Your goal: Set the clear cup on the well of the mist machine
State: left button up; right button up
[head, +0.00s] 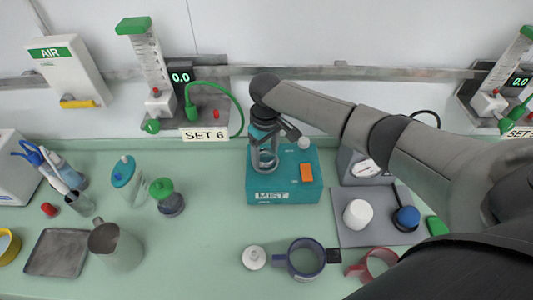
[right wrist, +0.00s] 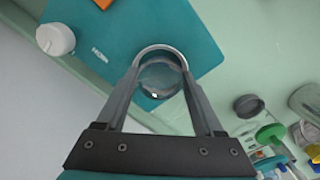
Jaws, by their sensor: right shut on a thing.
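The teal mist machine (head: 285,188), labelled MIST, stands on the green counter below the SET 6 sign. It has an orange switch (head: 306,172) and a white knob (head: 304,143). My right gripper (head: 264,148) points down over the left part of its top. It is shut on the clear cup (head: 264,160), which looks upright. In the right wrist view the cup (right wrist: 161,76) sits between both fingers, over the edge of the teal top (right wrist: 185,35). The well is hidden by the cup and gripper. I cannot tell whether the cup touches the machine. My left gripper is out of view.
A blue mug (head: 304,260), red mug (head: 375,262) and white lid (head: 254,257) lie in front.

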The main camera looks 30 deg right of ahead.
jog(key=shift+s+a+f, duration=0.1)
jog(key=shift+s+f, duration=0.2)
jog(key=shift+f, duration=0.3)
jog(key=shift+s+f, duration=0.3)
jog(key=shift+f, duration=0.25)
jog(key=o, duration=1.2)
jog(key=shift+o, duration=1.3)
jog(key=shift+r, duration=0.1)
jog(key=shift+w+r+p, duration=0.35)
jog(key=shift+r+p, duration=0.4)
jog(key=shift+p, duration=0.45)
jog(key=shift+w+r+p, duration=0.2)
jog(key=shift+r+p, duration=0.35)
jog(key=shift+p, duration=0.1)
jog(key=shift+r+p, duration=0.6)
jog(key=shift+r, duration=0.1)
jog(key=shift+r+p, duration=0.5)
jog(key=shift+p, duration=0.05)
jog(key=shift+r+p, duration=0.6)
jog(key=shift+r, duration=0.4)
